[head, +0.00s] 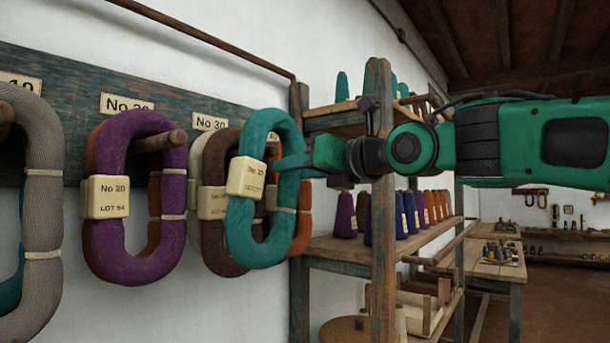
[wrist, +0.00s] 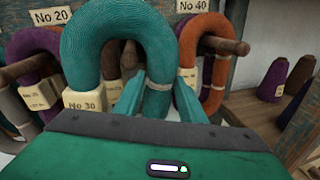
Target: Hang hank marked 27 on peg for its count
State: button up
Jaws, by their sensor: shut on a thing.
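My gripper (head: 292,163) is shut on the teal hank (head: 240,225), gripping its right side. The teal hank hangs upright in front of the brown hank (head: 213,172) and a cream one. Its cream tag (head: 246,177) seems to read No 30 in both views; I see no tag reading 27. In the wrist view the teal hank (wrist: 120,40) fills the middle, between my fingers (wrist: 157,92). The No 30 plate (head: 209,122) is on the board above.
A purple hank (head: 125,240) tagged No 20 hangs on a peg (head: 160,141) to the left, with a grey hank (head: 42,215) beyond. The No 40 plate (wrist: 193,6) and an orange hank (wrist: 213,70) are right. A shelf post (head: 381,240) stands close below my arm.

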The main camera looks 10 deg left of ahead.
jog(key=w+a+f, duration=0.1)
jog(key=w+a, duration=0.2)
jog(key=a, duration=0.3)
jog(key=shift+w+f, duration=0.25)
jog(key=shift+f, duration=0.15)
jog(key=shift+a+f, duration=0.2)
jog(key=shift+f, duration=0.45)
jog(key=shift+c, duration=0.5)
jog(key=shift+f, duration=0.15)
jog(key=o, duration=1.4)
jog(key=shift+w, duration=0.1)
jog(key=shift+c, duration=0.2)
jog(key=shift+r, duration=0.2)
jog(key=shift+d, duration=0.1)
